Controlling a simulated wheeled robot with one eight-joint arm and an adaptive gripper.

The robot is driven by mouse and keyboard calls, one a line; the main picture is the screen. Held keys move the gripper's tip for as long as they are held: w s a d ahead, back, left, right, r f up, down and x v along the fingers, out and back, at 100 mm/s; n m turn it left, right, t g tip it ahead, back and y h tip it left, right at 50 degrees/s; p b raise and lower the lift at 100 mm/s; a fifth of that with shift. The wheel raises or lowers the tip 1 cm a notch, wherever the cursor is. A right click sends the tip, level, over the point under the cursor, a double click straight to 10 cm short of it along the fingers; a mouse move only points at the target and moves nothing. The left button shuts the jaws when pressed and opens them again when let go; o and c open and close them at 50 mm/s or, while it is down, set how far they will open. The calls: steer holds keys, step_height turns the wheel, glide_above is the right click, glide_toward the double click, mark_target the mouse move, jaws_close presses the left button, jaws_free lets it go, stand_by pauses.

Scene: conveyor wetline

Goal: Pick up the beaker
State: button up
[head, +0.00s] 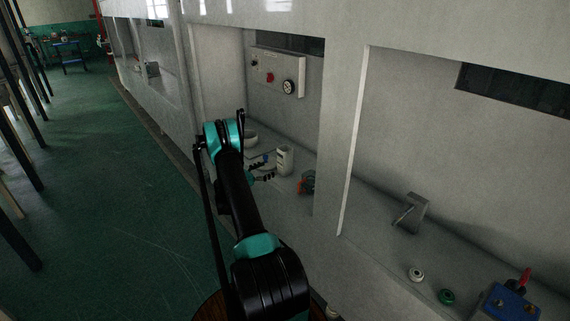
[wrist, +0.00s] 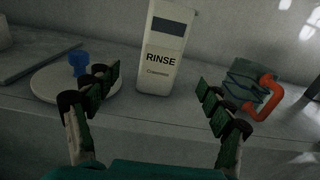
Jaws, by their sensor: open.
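A tall, pale container marked "RINSE" (wrist: 158,62) stands upright on the grey ledge in the wrist view; it appears to be the beaker. It has a dark patch near its top and smaller print below the word. In the head view it looks like the pale upright vessel (head: 285,160) inside the middle bay. My gripper (wrist: 160,82) is open and empty, its two dark green padded fingers spread to the left and right of the container. In the head view my gripper (head: 264,168) is just left of it, partly hidden by my arm.
A round white disc (wrist: 48,86) with a blue piece (wrist: 79,64) lies left of the container. A dark teal object with an orange handle (wrist: 270,97) is at right. A wall panel (head: 280,76) hangs above. A bay pillar (head: 340,130) stands to the right.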

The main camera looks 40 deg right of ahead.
mark_target(280, 163)
steer(key=d, duration=0.6)
steer(key=shift+w, duration=0.25)
steer(key=shift+w+d+f, duration=0.1)
steer(key=shift+d+f, duration=0.05)
steer(key=shift+d, duration=1.2)
steer(key=shift+d+f, duration=0.1)
steer(key=shift+d, duration=1.2)
steer(key=c, duration=1.6)
steer(key=shift+r, duration=0.2)
steer(key=shift+r, duration=9.75)
